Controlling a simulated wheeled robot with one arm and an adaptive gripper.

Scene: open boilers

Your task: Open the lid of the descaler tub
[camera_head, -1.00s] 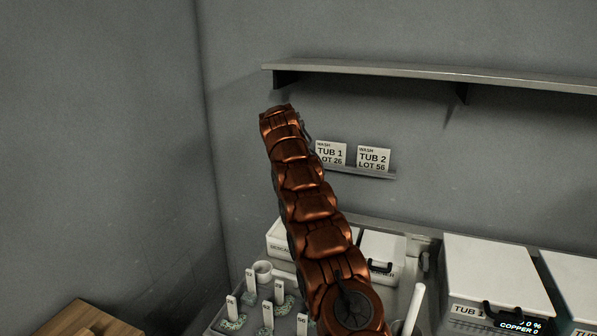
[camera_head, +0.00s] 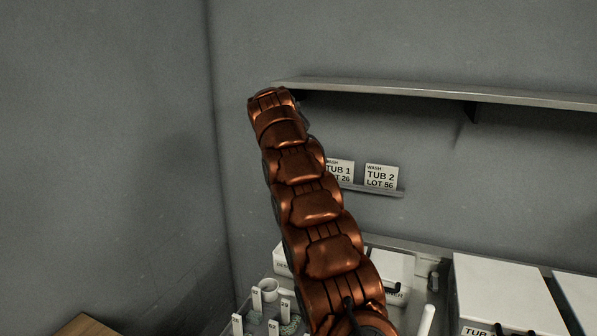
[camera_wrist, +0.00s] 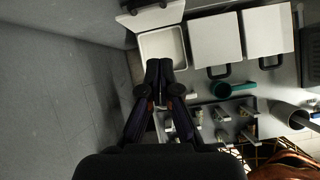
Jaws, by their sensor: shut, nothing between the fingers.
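The descaler tub (camera_head: 281,262) stands by the back wall in the head view, mostly hidden by my arm; only part of its label shows. In the wrist view, the leftmost white tub (camera_wrist: 175,39), by its place the descaler tub, stands open with its pale inside in sight. Its lid (camera_wrist: 160,16) is tipped back toward the wall, with the dark handle at the top edge. My gripper (camera_wrist: 159,66) is shut and empty, its fingertips over the front part of the tub opening. I cannot tell whether they touch it. The head view does not show the fingers.
Two closed white tubs with dark handles (camera_wrist: 215,38) (camera_wrist: 268,30) stand right of it. A teal scoop (camera_wrist: 232,89) and a rack of tagged samples (camera_wrist: 205,116) lie in front. A shelf (camera_head: 430,94) runs along the wall above; tub cards (camera_head: 380,177) stand below it.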

